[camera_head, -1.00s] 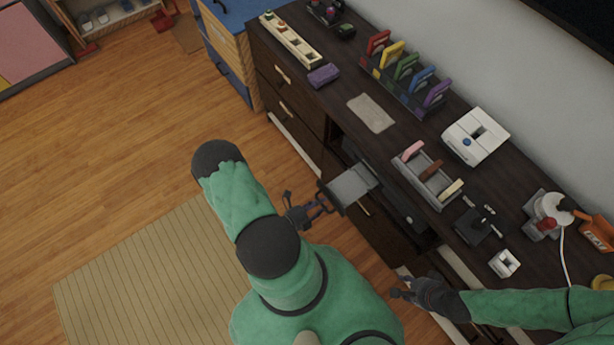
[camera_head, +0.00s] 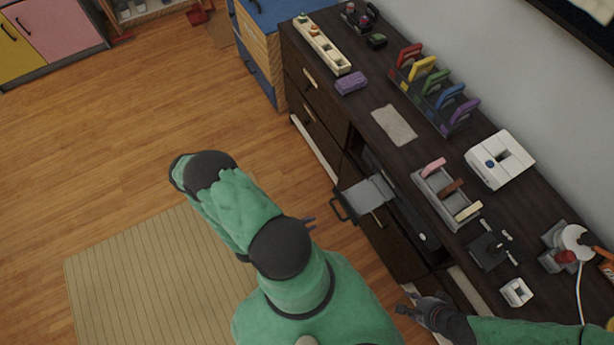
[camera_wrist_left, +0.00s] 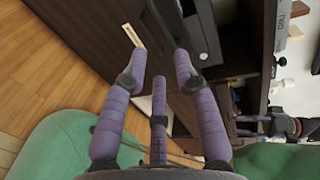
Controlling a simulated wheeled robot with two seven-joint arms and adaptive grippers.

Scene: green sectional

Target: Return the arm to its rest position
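My left arm's green sleeve and black joints fill the lower middle of the head view. My left gripper (camera_head: 308,222) is mostly hidden behind that arm there, with only a purple fingertip showing. In the left wrist view the left gripper (camera_wrist_left: 160,62) has its purple fingers spread with nothing between them, in front of the dark cabinet. My right gripper (camera_head: 408,304) is at the lower right, beside the cabinet front, with its fingers apart and empty. It also shows in the left wrist view (camera_wrist_left: 250,125).
A grey pull-out piece with a dark handle (camera_head: 365,196) sticks out of the dark cabinet (camera_head: 390,155), right of my left gripper. The cabinet top carries a rack, a grey tray and a white box (camera_head: 500,160). Wooden floor and a striped mat (camera_head: 150,280) lie open at left.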

